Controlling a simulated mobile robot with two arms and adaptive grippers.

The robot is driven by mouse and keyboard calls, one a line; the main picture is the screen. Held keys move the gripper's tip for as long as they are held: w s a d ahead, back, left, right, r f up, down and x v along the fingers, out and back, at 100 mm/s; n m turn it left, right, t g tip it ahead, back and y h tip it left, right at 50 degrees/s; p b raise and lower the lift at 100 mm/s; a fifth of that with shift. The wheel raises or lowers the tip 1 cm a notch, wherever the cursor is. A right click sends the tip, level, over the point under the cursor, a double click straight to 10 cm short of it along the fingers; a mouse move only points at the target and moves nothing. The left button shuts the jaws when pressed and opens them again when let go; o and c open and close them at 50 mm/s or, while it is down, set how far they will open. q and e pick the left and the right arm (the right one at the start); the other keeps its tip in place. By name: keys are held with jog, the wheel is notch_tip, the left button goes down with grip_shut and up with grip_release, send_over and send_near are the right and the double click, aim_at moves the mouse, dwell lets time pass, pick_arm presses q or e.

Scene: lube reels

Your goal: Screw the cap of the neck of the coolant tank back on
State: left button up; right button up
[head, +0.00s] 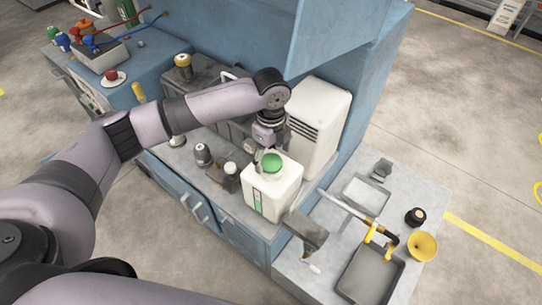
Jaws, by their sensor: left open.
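The coolant tank (285,190) is a white, boxy container with a green stripe on its front. It stands upright near the right end of the blue cabinet's counter. A round green cap (272,163) shows at the top of the tank, over the neck; whether it is threaded or only resting there cannot be told. My left gripper (260,156) is open, pointing down just behind and left of the cap. Its fingers are small and partly hidden, and contact with the cap cannot be told. My right gripper is not in view.
A tall white vented unit (318,125) stands close behind the tank. Small dark bottles (202,154) stand left of it. The lower right bench holds a grey tray (370,275), a yellow funnel (422,247) and a long spout (345,208). Open floor lies to the right.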

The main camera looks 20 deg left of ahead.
aim_at(271, 164)
pick_arm(q)
jog(key=shift+f, duration=1.15)
jog(key=shift+c, duration=0.4)
jog(key=c, duration=1.2)
jog(key=shift+r+m+p, duration=0.1)
jog(key=shift+m+p, duration=0.35)
jog(key=shift+m, duration=2.15)
jog(key=shift+p, duration=0.3)
